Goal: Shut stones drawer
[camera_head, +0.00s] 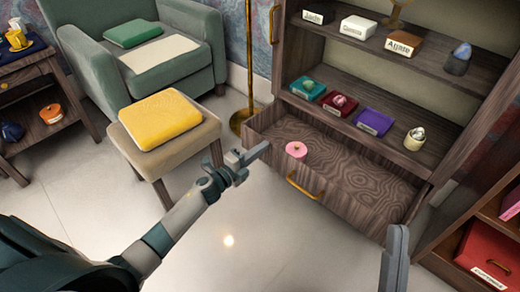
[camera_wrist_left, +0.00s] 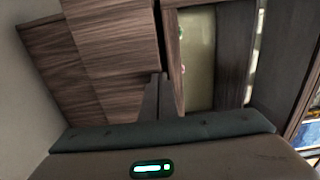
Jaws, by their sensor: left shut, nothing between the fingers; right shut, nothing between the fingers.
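The stones drawer (camera_head: 340,178) is pulled open at the bottom of the wooden cabinet, with a brass handle (camera_head: 304,188) on its front. A small pink round object (camera_head: 296,149) sits inside it near the left. My left gripper (camera_head: 253,155) is shut and empty, close to the drawer's front left corner; I cannot tell whether it touches. My right gripper (camera_head: 395,250) is shut and empty, in front of the drawer's right part.
Open shelves above the drawer hold labelled boxes (camera_head: 404,43) and small stones on coloured bases (camera_head: 373,122). A stool with a yellow cushion (camera_head: 160,118) stands left of my left arm. A brass lamp pole (camera_head: 249,70) stands beside the cabinet. A red box (camera_head: 487,256) is at lower right.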

